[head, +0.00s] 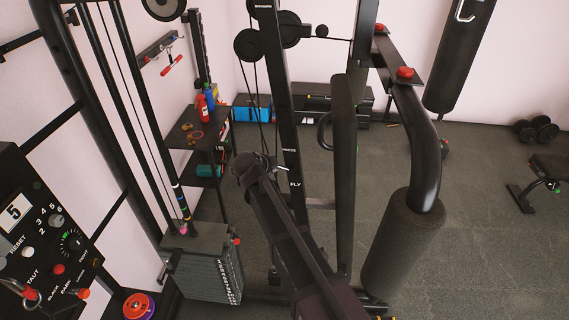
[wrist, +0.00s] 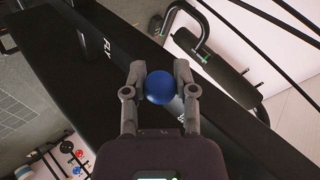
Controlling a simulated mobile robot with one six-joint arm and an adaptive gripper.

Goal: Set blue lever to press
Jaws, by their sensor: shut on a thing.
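The blue lever's round blue knob (wrist: 159,87) sits between the two fingers of my gripper (wrist: 160,80) in the wrist view. The fingers are shut on it from both sides. A grey shaft shows just beyond the knob, partly hidden. The blue knob and my fingertips are hidden there.
A long black padded panel (head: 343,170) stands right of the upright. A bent press arm with a thick roller pad (head: 400,245) is further right. A weight stack (head: 212,268) and a control panel (head: 40,235) are on the left. Open floor (head: 490,220) lies to the right.

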